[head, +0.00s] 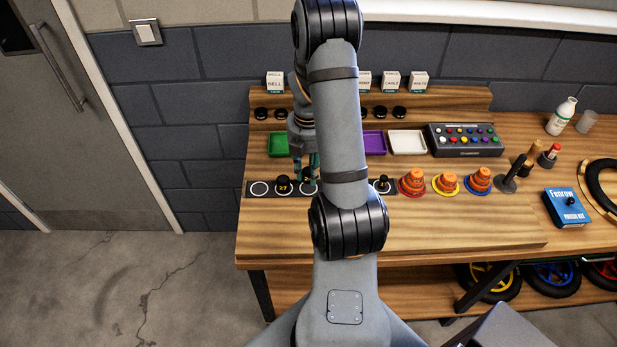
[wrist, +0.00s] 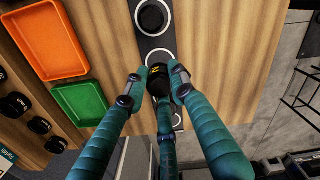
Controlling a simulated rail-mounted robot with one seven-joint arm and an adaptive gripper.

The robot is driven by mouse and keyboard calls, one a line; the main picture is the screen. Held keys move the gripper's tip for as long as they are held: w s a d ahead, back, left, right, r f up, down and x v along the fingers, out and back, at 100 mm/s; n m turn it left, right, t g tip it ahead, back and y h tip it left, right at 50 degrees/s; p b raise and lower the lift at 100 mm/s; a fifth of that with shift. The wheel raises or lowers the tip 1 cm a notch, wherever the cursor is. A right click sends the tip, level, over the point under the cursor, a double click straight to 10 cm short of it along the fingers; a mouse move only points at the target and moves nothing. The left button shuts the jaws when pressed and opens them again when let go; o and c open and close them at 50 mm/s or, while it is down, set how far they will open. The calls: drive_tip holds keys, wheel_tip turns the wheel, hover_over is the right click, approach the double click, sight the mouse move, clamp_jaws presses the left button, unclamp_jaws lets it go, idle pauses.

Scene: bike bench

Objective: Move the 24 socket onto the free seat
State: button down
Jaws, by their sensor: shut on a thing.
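My gripper (head: 306,173) has teal fingers and is over the left part of the dark seat strip (head: 334,189). In the wrist view, its fingers (wrist: 158,76) are shut on a black socket (wrist: 160,84) with a yellow marking, not fully legible. The held socket is close to a white-ringed seat (wrist: 160,57) that looks empty; whether it touches the strip, I cannot tell. The leftmost ringed seat (head: 259,188) is empty. A black socket marked 27 (head: 283,185) stands on the seat beside it. Another black socket (wrist: 152,18) sits farther along the strip. My arm hides the strip's middle.
A green tray (head: 278,144), purple tray (head: 374,143) and white tray (head: 407,143) lie behind the strip; an orange tray (wrist: 47,40) shows in the wrist view. The bench front (head: 450,230) is clear.

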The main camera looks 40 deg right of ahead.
sight(308, 180)
drive_tip(key=shift+f, duration=1.6)
drive_tip(key=shift+f, duration=0.1)
drive_tip(key=c, duration=1.5)
unclamp_jaws()
drive_tip(key=shift+c, duration=0.2)
drive_tip(key=shift+o, duration=0.4)
drive_tip(key=shift+r, duration=0.65)
wheel_tip(308, 180, up, 11)
drive_tip(key=shift+s, duration=0.1)
